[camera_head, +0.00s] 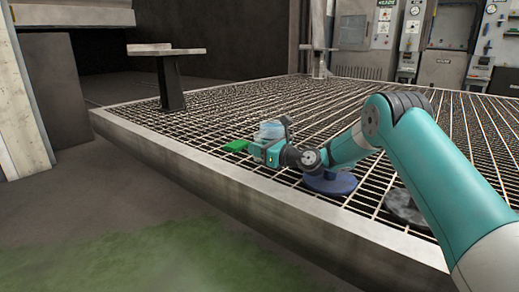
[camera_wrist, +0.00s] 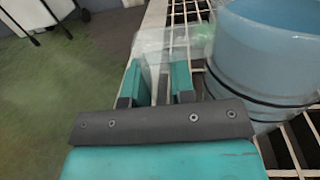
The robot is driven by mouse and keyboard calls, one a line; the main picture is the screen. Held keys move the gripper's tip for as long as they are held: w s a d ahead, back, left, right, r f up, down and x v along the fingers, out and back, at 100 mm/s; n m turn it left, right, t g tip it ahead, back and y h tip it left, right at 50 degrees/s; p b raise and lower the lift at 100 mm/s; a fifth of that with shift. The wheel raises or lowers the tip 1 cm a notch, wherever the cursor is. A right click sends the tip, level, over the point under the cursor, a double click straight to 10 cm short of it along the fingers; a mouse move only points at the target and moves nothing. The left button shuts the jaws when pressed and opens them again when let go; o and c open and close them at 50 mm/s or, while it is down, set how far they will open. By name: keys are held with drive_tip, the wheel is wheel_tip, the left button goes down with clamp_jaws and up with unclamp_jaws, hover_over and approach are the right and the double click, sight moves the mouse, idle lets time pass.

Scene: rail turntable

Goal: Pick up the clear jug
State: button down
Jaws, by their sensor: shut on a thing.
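The clear jug (camera_wrist: 160,45) shows in the wrist view as a see-through shape at and just beyond my fingertips, and its outline is faint. My gripper (camera_wrist: 157,80) has its two teal fingers on either side of part of it and is shut on it. In the head view my gripper (camera_head: 262,150) is low over the front part of the grating. I cannot make out the jug clearly there.
A pale blue container (camera_wrist: 265,60) with dark bands stands close to the right of my fingers; it also shows in the head view (camera_head: 270,130). A green item (camera_head: 235,146) and a blue round base (camera_head: 330,183) are near on the grating (camera_head: 215,110).

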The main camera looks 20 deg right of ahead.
wheel_tip(320, 180, up, 68)
drive_tip(key=p, duration=6)
